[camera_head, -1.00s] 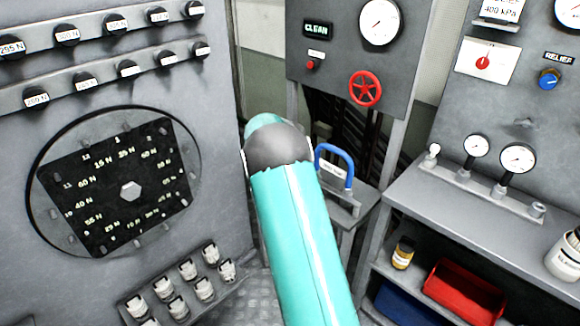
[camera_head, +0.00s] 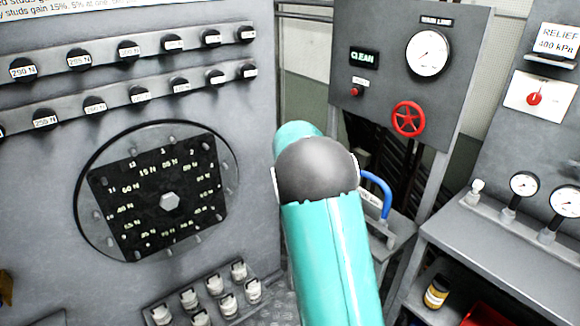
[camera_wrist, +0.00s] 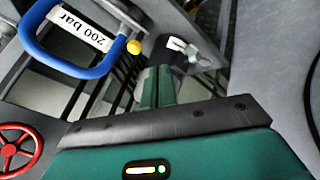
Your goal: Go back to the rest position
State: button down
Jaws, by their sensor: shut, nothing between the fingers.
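My teal arm with its grey joint rises from the bottom middle of the head view; its gripper end is hidden there. In the wrist view, my gripper (camera_wrist: 158,82) has its green fingers together, with nothing seen between them. A blue handle (camera_wrist: 75,68) labelled 200 bar is at the upper left of that view, apart from the fingers. In the head view the blue handle (camera_head: 378,188) shows partly behind my arm.
A round dial plate (camera_head: 150,205) and rows of black labelled knobs (camera_head: 130,50) are on the left wall. A panel with a gauge (camera_head: 428,52) and red wheel (camera_head: 407,118) stands behind my arm. A grey bench (camera_head: 480,245) is at right.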

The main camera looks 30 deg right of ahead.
jog(key=s+a+r+n+t+y, duration=0.2)
jog(key=s+a+r+y, duration=0.2)
jog(key=s+a+r, duration=1.05)
jog(key=s+a+f+n+t+y, duration=0.1)
jog(key=s+a+f+n+y, duration=0.1)
jog(key=s+a, duration=1.4)
jog(key=s+n+y, duration=0.1)
jog(key=s, duration=0.3)
jog(key=shift+a, duration=0.15)
